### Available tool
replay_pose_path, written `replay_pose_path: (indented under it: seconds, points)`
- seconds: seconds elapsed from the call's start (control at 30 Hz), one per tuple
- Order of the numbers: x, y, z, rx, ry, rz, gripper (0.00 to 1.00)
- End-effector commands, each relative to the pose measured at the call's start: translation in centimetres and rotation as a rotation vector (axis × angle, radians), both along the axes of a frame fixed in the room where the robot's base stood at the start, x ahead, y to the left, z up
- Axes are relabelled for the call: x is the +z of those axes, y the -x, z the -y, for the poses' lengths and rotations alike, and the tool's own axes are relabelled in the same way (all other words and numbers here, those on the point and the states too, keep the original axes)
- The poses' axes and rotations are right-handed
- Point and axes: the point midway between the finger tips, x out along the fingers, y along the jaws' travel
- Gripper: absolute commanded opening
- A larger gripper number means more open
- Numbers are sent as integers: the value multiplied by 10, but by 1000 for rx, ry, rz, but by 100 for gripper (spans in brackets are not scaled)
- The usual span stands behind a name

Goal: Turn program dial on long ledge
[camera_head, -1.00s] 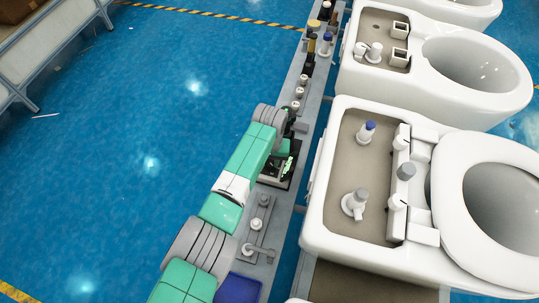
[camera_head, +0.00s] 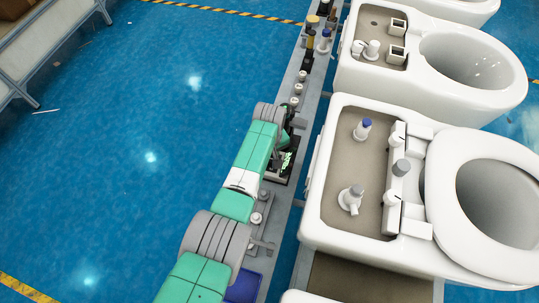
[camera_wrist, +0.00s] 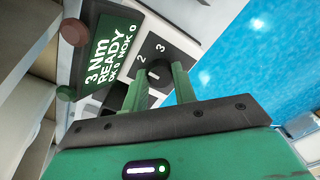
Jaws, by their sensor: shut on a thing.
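The dial's pointer mark cannot be made out. Above left, a green screen (camera_wrist: 108,50) reads "3 Nm READY OK 0 NOK 0". In the head view the control unit (camera_head: 287,160) sits on the long grey ledge (camera_head: 285,205), partly hidden by my arm; the dial does not show there.
A red-brown knob (camera_wrist: 74,31) stands by the screen. Along the ledge are several small fittings and bottles (camera_head: 324,40). White toilets (camera_head: 345,107) stand close on the right. A blue block (camera_head: 243,287) lies at the near end.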

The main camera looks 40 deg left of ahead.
Motion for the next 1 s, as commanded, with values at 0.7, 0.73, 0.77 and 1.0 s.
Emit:
replay_pose_path:
  seconds: [0.7, 0.73, 0.77, 1.0]
  points:
    - [1, 0, 0, 11, -1, 0, 49]
    - [1, 0, 0, 11, -1, 0, 49]
    - [1, 0, 0, 11, -1, 0, 49]
    - [26, -1, 0, 10, -1, 3, 49]
